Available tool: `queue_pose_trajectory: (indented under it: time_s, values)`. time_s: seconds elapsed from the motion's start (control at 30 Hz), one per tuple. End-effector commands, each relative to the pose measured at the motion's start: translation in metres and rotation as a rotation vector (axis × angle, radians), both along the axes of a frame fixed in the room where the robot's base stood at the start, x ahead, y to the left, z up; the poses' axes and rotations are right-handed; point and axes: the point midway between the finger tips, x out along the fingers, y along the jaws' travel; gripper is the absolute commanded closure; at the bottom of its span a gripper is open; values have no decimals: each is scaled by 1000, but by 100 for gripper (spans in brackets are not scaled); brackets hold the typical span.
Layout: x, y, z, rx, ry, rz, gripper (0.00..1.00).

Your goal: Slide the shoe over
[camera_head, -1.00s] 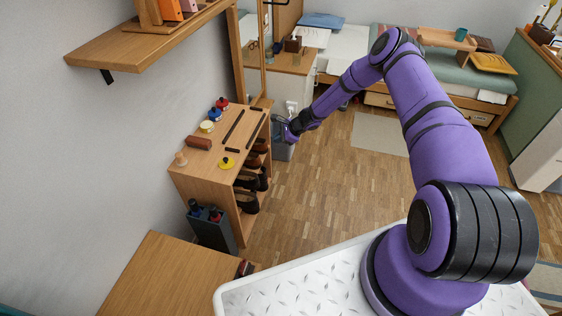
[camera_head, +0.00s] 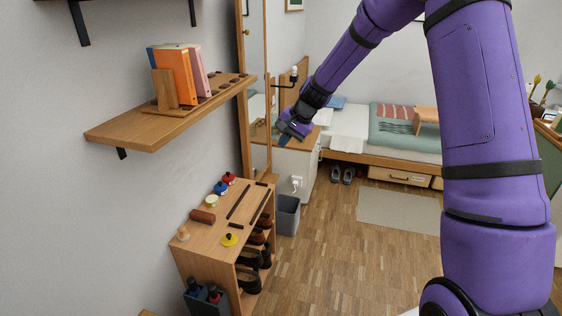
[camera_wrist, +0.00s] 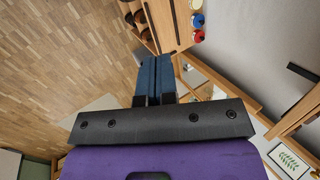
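Several dark and brown shoes (camera_head: 249,281) sit in the open side of a wooden shoe cabinet (camera_head: 204,254) at the lower left of the head view. Some also show at the top of the wrist view (camera_wrist: 139,19). Another pair of dark shoes (camera_head: 342,174) stands on the floor by the bed. I cannot tell which shoe the task means. My gripper (camera_head: 285,138) is in the air above and beyond the cabinet, apart from all shoes. In the wrist view its blue fingers (camera_wrist: 155,66) lie side by side with nothing visible between them.
Brushes, tins and a yellow-lidded pot (camera_head: 229,239) stand on the cabinet top. A grey bin (camera_head: 287,215) stands behind it. A wall shelf (camera_head: 160,130) with books juts out above. A mirror (camera_head: 258,120) stands near my gripper. The floor (camera_head: 330,250) to the right is clear.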

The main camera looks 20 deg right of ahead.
Motion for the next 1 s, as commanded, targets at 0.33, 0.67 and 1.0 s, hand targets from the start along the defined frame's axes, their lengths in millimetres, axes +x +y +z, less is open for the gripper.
queue_pose_trajectory:
  time_s: [0.33,0.67,1.0]
  values:
    - [-91,1,107,-193,-106,190,100]
    - [-193,-6,176,-361,-189,329,100]
    - [-305,-22,213,-513,-267,438,100]
